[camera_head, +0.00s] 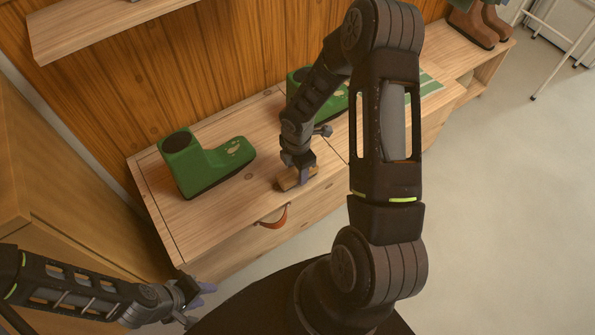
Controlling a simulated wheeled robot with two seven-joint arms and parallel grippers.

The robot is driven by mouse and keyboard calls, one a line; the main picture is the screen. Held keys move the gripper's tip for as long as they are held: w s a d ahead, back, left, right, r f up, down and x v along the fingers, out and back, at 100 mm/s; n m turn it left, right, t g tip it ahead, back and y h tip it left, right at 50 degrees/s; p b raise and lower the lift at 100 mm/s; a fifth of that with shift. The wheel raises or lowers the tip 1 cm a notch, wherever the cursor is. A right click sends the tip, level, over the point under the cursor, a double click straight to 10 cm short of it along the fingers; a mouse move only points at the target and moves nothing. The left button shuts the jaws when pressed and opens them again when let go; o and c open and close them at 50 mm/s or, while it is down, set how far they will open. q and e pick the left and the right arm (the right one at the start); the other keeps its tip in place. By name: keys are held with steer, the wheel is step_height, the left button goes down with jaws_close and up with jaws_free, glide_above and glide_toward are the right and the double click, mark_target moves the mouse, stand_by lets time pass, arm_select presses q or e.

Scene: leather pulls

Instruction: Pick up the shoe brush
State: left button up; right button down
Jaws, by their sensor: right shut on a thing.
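The shoe brush (287,184), a small brown wooden block, is on the wooden cabinet top near its front edge, just above and right of a leather pull. My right gripper (297,177) reaches down from above and is shut on the brush; its fingers hide part of it. I cannot tell whether the brush touches the top. My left gripper (196,296) is low at the left, in front of the cabinet and away from the brush; its fingers are too small to tell whether they are open.
A green boot (205,165) stands on the cabinet top (225,205) left of the brush. Another green boot (301,80) is partly behind my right arm. A leather pull (273,218) hangs on the drawer front. Brown boots (470,25) stand far right. A shelf (95,28) overhangs the upper left.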

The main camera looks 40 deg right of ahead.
step_height(320, 180, up, 10)
steer(key=shift+f+p, duration=0.25)
steer(key=shift+p, duration=0.6)
